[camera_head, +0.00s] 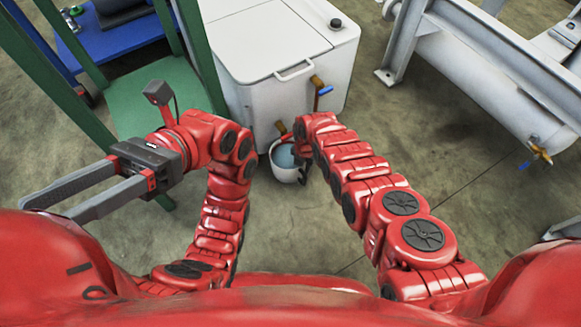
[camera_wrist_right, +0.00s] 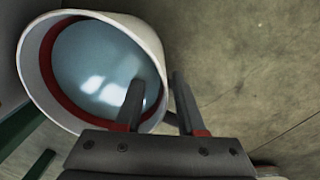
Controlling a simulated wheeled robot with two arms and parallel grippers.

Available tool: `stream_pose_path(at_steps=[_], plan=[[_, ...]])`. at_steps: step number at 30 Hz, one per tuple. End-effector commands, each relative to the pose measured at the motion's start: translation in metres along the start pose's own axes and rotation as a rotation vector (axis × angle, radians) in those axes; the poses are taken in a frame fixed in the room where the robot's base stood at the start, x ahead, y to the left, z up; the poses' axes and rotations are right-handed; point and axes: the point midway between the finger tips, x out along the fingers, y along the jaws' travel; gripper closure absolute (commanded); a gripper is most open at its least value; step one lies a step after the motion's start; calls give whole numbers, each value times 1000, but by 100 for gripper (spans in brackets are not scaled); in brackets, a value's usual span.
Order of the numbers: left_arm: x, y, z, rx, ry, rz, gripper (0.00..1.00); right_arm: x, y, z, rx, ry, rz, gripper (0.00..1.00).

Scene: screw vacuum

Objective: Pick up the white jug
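The white jug (camera_head: 285,174) stands on the floor by the front of the white box, with bluish liquid inside. In the right wrist view, the jug (camera_wrist_right: 35,75) fills the upper left, its round mouth facing the camera with a dark red band inside. My right gripper (camera_head: 303,172) is at the jug's right side. In its wrist view, the right gripper (camera_wrist_right: 159,82) has its fingers apart, one over the mouth and one outside, with the wall between; contact cannot be told. My left gripper (camera_head: 48,208) is open and empty, far left of the jug.
The white box (camera_head: 275,55) with a handle and brass taps stands directly behind the jug. A green frame (camera_head: 150,100) is at the left. A grey metal machine (camera_head: 480,70) stands at the right. Concrete floor (camera_head: 440,160) is clear right of the jug.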

Motion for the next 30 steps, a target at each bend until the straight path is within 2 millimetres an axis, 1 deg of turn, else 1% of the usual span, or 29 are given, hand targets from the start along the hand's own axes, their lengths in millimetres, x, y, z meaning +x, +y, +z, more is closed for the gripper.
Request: stream_pose_path(at_steps=[1,3,6,15,17,21,22,30], plan=[[6,-4,-9,-13,59,-32,50,5,0,0,-1,0,0,62],[14,-8,-17,-27,122,-70,50,7,0,0,-1,0,0,62],[20,-14,-24,-39,174,-105,50,8,0,0,0,0,0,62],[23,-16,-26,-44,195,-119,50,8,0,0,0,0,0,62],[23,-16,-26,-44,194,-119,50,8,0,0,0,0,0,70],[23,-16,-26,-44,194,-118,50,8,0,0,0,0,0,96],[23,-16,-26,-43,194,-118,50,8,0,0,0,0,0,100],[23,-15,-26,-43,194,-118,50,8,0,0,0,0,0,100]])
